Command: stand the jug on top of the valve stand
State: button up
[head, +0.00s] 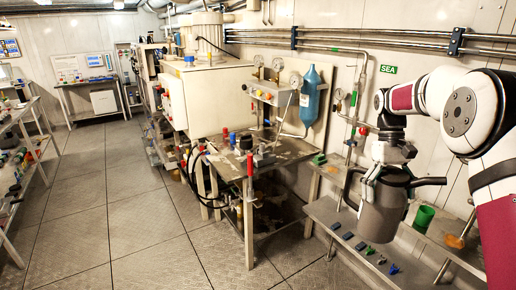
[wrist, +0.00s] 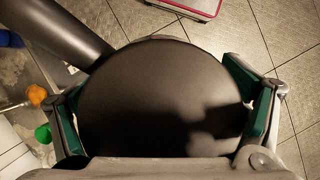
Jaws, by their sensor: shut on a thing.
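The jug (head: 382,216) is dark grey, with a handle on one side and a spout on the other. My gripper (head: 391,173) is shut on it from above and holds it upright at the right, in front of the wall-side bench. In the wrist view the jug (wrist: 160,95) fills the middle between the green finger pads, with its spout or handle running to the upper left. What seems to be the valve stand (head: 270,158) is a metal-topped table at the centre, left of the jug, with fittings and a red-handled lever on it.
A low stepped bench (head: 340,222) holds several small parts, a green cup (head: 424,217) and an orange item (head: 455,241). A blue cylinder (head: 310,95) and gauges stand behind the central table. Open tiled floor (head: 140,225) lies to the left.

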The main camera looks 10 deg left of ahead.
aim_at(227, 163)
jog(key=i+u, duration=0.25)
jog(key=i, duration=0.45)
jog(key=i+l+u, duration=0.25)
jog(key=i, duration=0.45)
jog(key=i+u, duration=0.35)
jog(key=i, duration=0.15)
jog(key=i+l+u, duration=0.35)
jog(key=i, duration=0.15)
jog(key=i+l+u, duration=0.2)
jog(key=i+u, duration=0.15)
jog(key=i, duration=0.1)
